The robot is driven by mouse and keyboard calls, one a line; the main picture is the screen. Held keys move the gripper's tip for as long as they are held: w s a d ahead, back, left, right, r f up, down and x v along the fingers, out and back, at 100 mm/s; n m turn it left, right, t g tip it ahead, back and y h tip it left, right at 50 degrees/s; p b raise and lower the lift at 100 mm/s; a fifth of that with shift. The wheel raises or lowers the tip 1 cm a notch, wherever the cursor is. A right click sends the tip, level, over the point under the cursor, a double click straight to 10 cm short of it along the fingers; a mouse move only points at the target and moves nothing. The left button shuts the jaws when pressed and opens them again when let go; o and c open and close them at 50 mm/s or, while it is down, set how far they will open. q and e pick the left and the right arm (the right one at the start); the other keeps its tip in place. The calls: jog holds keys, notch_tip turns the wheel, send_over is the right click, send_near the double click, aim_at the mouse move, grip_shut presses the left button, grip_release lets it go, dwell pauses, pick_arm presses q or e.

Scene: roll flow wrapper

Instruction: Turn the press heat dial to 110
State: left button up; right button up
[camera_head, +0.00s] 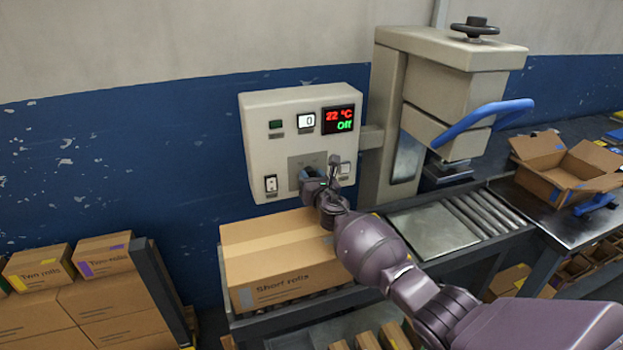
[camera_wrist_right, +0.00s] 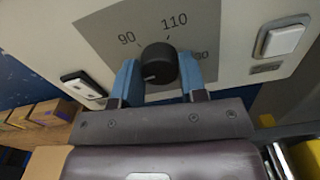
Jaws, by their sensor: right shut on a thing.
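The press heat dial (camera_wrist_right: 158,62) is a round black knob on a grey plate, seen in the right wrist view. Its pale pointer mark faces the lower left of that view. The label 90 is at its upper left, 110 above it, and a third label, partly hidden, at its right. My right gripper (camera_wrist_right: 157,75) has its two blue fingers on either side of the dial, shut on it. In the head view the gripper (camera_head: 312,177) reaches the control box (camera_head: 258,150) and hides the dial. The box's display (camera_head: 338,119) reads 22 °C and Off. My left gripper is not in view.
A white switch (camera_wrist_right: 284,40) is right of the dial, and a rocker switch (camera_wrist_right: 84,88) is at its left. A Short rolls carton (camera_head: 270,262) stands below the box. The press (camera_head: 440,90) with a blue handle stands at the right, beside an open carton (camera_head: 568,165).

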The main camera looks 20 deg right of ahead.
jog(key=m+b, duration=0.2)
jog(key=m, duration=1.7)
jog(key=shift+m, duration=0.4)
jog(key=m, duration=0.4)
jog(key=shift+m, duration=0.4)
jog(key=o, duration=0.9)
